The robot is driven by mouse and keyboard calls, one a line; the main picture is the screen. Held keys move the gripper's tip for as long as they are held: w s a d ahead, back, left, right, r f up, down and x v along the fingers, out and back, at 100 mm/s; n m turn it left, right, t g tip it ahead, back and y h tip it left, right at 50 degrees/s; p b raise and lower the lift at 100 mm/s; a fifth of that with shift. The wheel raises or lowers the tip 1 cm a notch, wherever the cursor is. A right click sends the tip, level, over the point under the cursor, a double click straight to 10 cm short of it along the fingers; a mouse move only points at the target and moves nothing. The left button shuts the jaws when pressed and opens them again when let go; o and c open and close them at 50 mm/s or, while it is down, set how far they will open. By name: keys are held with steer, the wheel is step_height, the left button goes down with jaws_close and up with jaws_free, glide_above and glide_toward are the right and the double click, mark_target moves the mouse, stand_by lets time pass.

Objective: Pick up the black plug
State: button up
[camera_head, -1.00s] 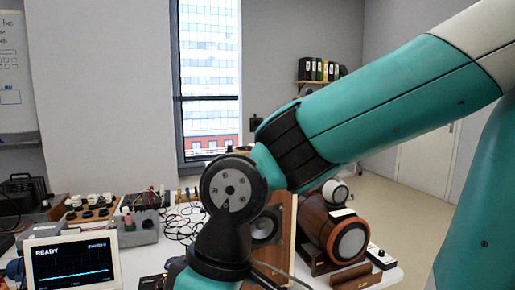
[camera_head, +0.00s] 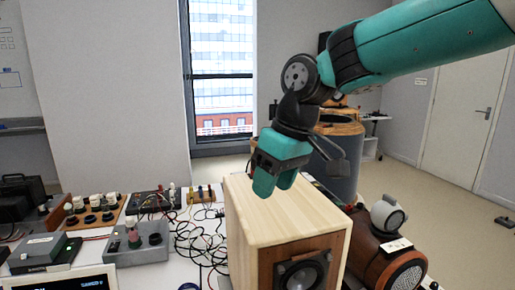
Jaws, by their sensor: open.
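I cannot pick out the black plug for certain. Small plugs and dark cables (camera_head: 200,240) lie on the white bench left of the wooden speaker box, too small to tell apart. My gripper (camera_head: 275,187) points down with its teal fingers above the top of the pale wooden speaker box (camera_head: 275,205). It is open, and nothing shows between the fingers. The bench behind the box is partly hidden by it and by my arm.
A wooden board (camera_head: 80,221) with white and black knobs and a grey box (camera_head: 140,253) stand at the left. A screen (camera_head: 60,284) is cut off at the front left.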

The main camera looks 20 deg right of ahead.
steer(key=m+t+h+p, duration=0.1)
steer(key=m+t+p, duration=0.1)
steer(key=p, duration=0.4)
glide_toward(255, 165)
steer(key=p+x, duration=0.3)
steer(key=x, duration=0.1)
steer(key=w+p+x, duration=0.1)
steer(key=p+x, duration=0.2)
steer(key=shift+w+a+f+p, duration=0.1)
steer(key=shift+w+p, duration=0.25)
steer(key=shift+w+f+h, duration=0.1)
steer(key=shift+f+h, duration=0.2)
steer(key=shift+f, duration=0.15)
jaws_close()
